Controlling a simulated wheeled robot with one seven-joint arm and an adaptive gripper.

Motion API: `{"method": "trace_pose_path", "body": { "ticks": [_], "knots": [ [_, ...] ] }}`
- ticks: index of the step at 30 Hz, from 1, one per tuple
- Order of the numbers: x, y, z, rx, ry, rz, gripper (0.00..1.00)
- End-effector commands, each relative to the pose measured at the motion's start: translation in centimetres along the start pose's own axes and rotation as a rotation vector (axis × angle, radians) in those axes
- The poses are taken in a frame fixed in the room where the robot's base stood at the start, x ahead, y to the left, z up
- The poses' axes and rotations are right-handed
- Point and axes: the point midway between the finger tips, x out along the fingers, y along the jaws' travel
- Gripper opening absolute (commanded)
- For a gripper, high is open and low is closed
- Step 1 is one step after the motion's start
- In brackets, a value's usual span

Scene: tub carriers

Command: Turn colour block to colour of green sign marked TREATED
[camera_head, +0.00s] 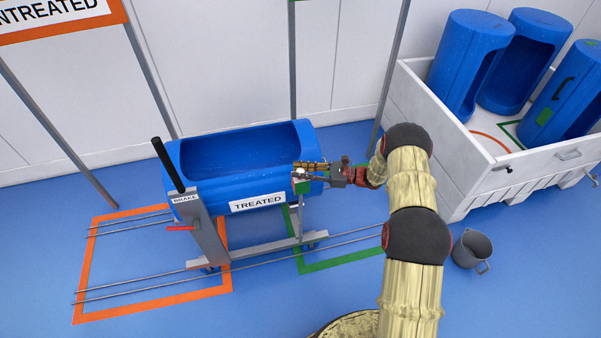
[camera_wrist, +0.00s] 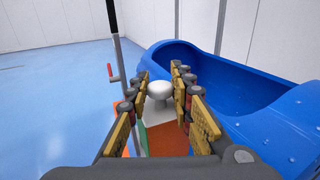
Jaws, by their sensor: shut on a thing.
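The colour block (camera_head: 302,187) is at the right end of the tub carrier (camera_head: 208,240) and shows a green face in the head view. In the wrist view the block (camera_wrist: 166,140) shows an orange-red face and a strip of green, below a white knob (camera_wrist: 160,89). My gripper (camera_head: 305,167) is shut on the knob; its fingers also show in the wrist view (camera_wrist: 160,82). The blue tub (camera_head: 185,155) lies on the carrier with a white TREATED label (camera_head: 258,202). Only a green edge of the sign above (camera_head: 296,1) shows; its words are out of view.
An orange sign (camera_head: 62,20), partly cut off, reads NTREATED. The carrier stands on rails across orange (camera_head: 150,305) and green (camera_head: 340,261) floor outlines. It has a black-gripped brake lever (camera_head: 168,163) and a red handle (camera_head: 184,227). A white crate (camera_head: 430,120) with blue tubs and a grey bucket (camera_head: 472,248) stand right.

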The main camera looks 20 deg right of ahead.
Motion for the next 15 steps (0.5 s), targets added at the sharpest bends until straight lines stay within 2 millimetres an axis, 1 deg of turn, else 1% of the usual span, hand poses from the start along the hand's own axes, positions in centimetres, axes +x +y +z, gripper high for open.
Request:
{"method": "trace_pose_path", "body": {
  "ticks": [11, 12, 15],
  "knots": [
    [0.0, -0.06, 0.07, -0.001, 0.0, 0.002, 0.0],
    [0.0, -0.06, 0.07, -0.001, -0.001, 0.002, 0.24],
    [0.0, -0.05, 0.07, -0.001, -0.001, 0.002, 0.3]
  ]
}}
